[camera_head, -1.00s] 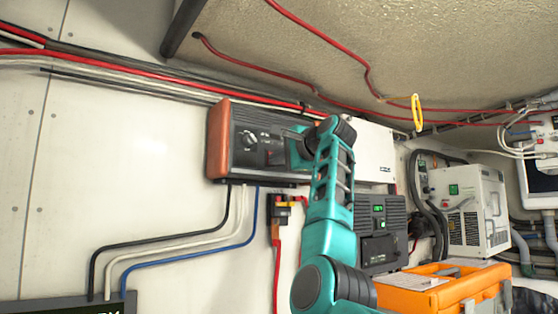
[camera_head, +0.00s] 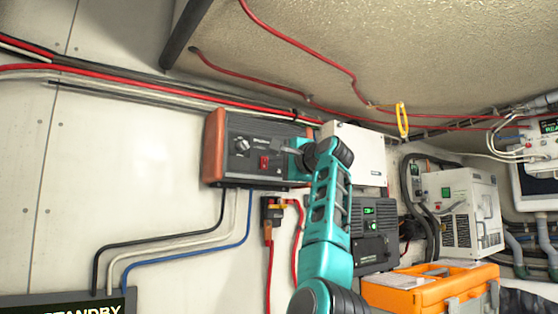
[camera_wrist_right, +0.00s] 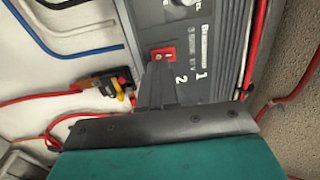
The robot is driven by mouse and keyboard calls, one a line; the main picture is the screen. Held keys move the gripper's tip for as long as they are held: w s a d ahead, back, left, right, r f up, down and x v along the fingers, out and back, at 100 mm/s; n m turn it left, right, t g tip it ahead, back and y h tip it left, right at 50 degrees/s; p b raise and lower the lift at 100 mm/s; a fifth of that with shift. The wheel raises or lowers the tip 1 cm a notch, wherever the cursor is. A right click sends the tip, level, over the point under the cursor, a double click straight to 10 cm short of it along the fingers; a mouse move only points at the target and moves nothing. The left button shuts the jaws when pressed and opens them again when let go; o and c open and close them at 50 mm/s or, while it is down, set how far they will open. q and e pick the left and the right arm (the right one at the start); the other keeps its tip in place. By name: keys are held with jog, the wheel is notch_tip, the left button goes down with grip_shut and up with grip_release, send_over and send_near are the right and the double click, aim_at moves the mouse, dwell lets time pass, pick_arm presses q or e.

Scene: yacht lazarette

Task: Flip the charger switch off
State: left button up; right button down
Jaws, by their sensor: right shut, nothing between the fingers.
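A dark grey box with an orange end (camera_head: 216,148) is mounted on the wall. Its front has a round knob (camera_head: 242,143) and a red rocker switch (camera_head: 264,162); I cannot tell the switch's position. My right gripper (camera_head: 287,148) is shut and empty, just right of the switch in the head view. In the right wrist view, the shut fingers (camera_wrist_right: 156,80) point at the box face, with the red switch (camera_wrist_right: 163,53) just beyond their tips. I cannot tell whether they touch it. My left gripper is not in view.
A black fuse holder with red cable (camera_head: 270,208) hangs below the box. A white box (camera_head: 358,150) and a dark unit with a green display (camera_head: 372,232) are to the right. An orange case (camera_head: 430,290) is lower right. A display (camera_head: 75,308) reads STANDBY.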

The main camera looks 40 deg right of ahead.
pick_arm(q)
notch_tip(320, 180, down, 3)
jog(key=b, duration=0.3)
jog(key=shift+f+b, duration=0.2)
jog(key=shift+b, duration=0.2)
pick_arm(e)
jog(key=s+a, duration=0.1)
jog(key=s, duration=0.9)
jog(key=shift+f, duration=0.45)
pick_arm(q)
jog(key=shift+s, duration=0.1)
pick_arm(e)
jog(key=shift+s, duration=0.1)
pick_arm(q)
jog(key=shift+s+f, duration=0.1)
